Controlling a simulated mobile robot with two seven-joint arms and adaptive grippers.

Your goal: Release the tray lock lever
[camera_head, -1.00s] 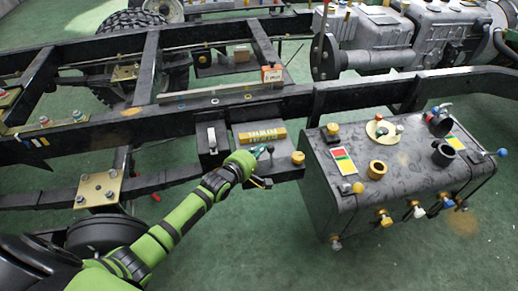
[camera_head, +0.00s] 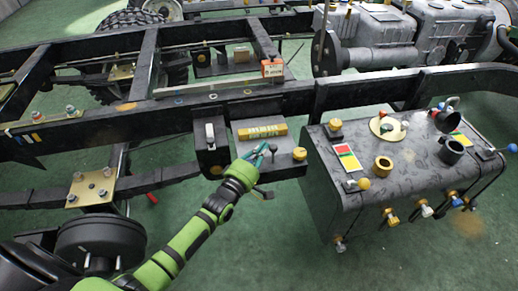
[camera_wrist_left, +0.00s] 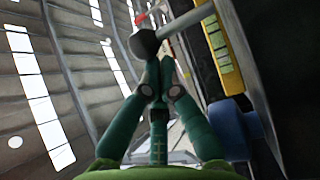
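A flat grey tray (camera_head: 243,128) with a yellow block (camera_head: 262,132) on it sits on the side of the black frame; the yellow block also shows in the left wrist view (camera_wrist_left: 222,50). My left gripper (camera_head: 267,148) is at the tray's front edge, its teal fingers pointing toward the tray. In the left wrist view its fingertips (camera_wrist_left: 160,64) are close together. A grey lever bar (camera_wrist_left: 185,22) with a dark end knob (camera_wrist_left: 145,43) lies just at the tips. I cannot tell whether the fingers touch the knob. My right gripper is not in view.
A yellow knob (camera_head: 299,153) stands right of the gripper. A white-topped switch (camera_head: 210,133) is left of the tray. A dark box (camera_head: 330,190) with several fittings stands on the right. An orange-red box (camera_head: 272,68) sits behind on the frame. Green floor in front is free.

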